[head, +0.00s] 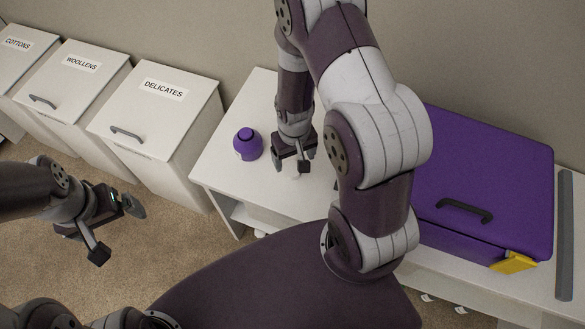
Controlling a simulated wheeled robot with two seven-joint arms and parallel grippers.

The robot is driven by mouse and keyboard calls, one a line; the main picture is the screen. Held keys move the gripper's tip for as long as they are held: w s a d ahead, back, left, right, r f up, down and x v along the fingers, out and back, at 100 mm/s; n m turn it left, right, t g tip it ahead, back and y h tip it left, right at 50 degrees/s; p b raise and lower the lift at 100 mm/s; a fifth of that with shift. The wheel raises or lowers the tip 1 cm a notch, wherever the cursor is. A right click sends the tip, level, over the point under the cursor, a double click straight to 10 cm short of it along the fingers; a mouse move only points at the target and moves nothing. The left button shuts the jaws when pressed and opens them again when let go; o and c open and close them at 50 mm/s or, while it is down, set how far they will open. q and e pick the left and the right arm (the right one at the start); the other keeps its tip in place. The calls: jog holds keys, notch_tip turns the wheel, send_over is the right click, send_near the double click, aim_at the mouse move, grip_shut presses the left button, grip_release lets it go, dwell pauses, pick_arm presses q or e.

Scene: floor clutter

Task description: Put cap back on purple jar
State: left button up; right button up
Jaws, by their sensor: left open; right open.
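The purple jar (248,150) stands upright on the left part of the white table. I cannot tell whether that top is a cap or the bare neck. My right gripper (291,168) points down just right of the jar, open and apart from it. A small pale shape shows by its fingertips, too small to identify; no separate cap can be made out. My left gripper (117,230) is open and empty over the carpet, left of the table.
A purple case (490,170) with a dark handle and yellow latch lies on the table's right side, beside a grey bar (565,235). My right arm hides the table's middle. White bins, including DELICATES (160,115), stand at left.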

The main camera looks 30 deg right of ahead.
aim_at(292, 168)
notch_tip(292, 168, down, 5)
jog(key=shift+w+a+f, duration=0.15)
dwell(0.3)
jog(key=c, duration=1.1)
